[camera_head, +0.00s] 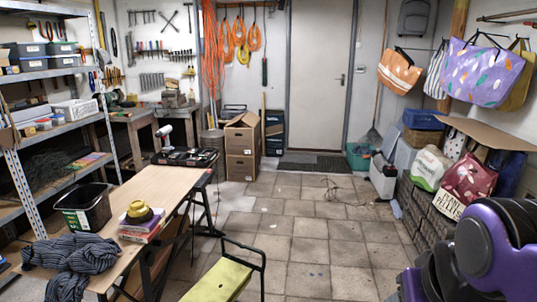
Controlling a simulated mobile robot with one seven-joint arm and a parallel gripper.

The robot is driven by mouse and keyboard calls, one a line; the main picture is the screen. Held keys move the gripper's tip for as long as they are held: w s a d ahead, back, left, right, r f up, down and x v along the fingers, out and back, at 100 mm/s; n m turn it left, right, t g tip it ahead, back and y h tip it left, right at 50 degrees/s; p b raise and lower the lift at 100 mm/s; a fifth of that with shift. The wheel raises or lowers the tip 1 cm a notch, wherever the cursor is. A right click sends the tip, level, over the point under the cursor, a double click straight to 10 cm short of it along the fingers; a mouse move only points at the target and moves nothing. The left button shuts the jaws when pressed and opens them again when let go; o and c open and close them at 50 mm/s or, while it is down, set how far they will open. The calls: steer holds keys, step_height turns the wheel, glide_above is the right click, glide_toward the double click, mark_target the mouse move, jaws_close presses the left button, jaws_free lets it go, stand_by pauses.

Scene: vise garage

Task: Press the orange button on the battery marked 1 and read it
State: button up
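I cannot make out a battery marked 1 or an orange button in this view. A long black case or tray (186,157) lies at the far end of the wooden workbench (152,190). It holds small dark items with reddish spots, too small to identify. A white-headed tool or lamp (164,131) stands at its left end. My gripper is not in view; purple and black rounded parts at the lower right look like my arm.
On the bench are a black bin (83,208), a yellow-and-dark round object (139,212) on books and a striped cloth (72,262). A green-topped stool (221,281) stands beside it. Bags line the right wall. The tiled floor (310,228) is mostly clear, with a cable (345,194).

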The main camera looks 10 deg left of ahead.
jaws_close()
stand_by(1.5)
